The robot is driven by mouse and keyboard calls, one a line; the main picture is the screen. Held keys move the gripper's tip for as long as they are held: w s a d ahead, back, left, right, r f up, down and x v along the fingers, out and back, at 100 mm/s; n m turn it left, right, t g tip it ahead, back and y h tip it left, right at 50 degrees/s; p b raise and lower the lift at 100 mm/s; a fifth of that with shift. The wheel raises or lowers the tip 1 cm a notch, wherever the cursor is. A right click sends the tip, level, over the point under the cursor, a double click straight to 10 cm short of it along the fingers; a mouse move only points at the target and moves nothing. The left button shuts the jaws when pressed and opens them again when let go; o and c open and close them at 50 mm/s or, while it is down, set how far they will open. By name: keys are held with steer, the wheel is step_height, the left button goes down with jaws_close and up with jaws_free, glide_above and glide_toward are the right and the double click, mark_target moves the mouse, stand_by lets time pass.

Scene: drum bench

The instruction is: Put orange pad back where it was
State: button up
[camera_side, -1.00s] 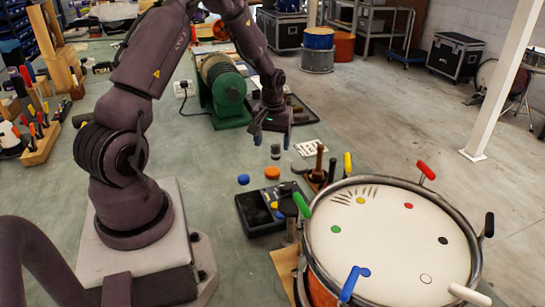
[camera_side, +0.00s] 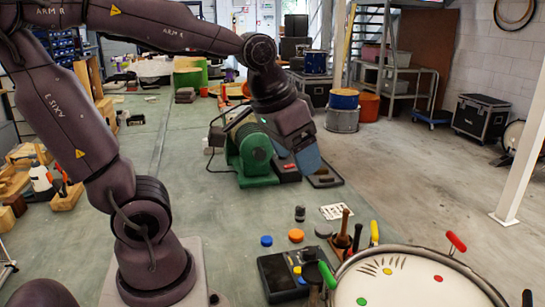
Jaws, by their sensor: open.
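The orange pad (camera_side: 296,235) lies flat on the green bench top, apart from my gripper. A small dark grey piece (camera_side: 300,213) stands just behind. My gripper (camera_side: 307,160) is open and empty, raised above and behind the pads, its blue-grey fingers pointing down and to the right. One finger largely hides the other. The drum (camera_side: 410,278) at lower right has coloured spots on its white head, including yellow, red and green.
A black tray (camera_side: 268,281) with small coloured pieces sits in front of the pads. A wooden-handled tool (camera_side: 344,226) stands near the drum's coloured rim handles. A white patterned card (camera_side: 335,211) lies behind.

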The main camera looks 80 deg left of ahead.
steer(key=s+d, duration=0.1)
steer(key=s+d+m, duration=0.1)
steer(key=s, duration=0.1)
steer(key=s+d+m+t, duration=0.1)
steer(key=shift+s+r+h, duration=0.3)
steer(key=shift+s+r, duration=0.05)
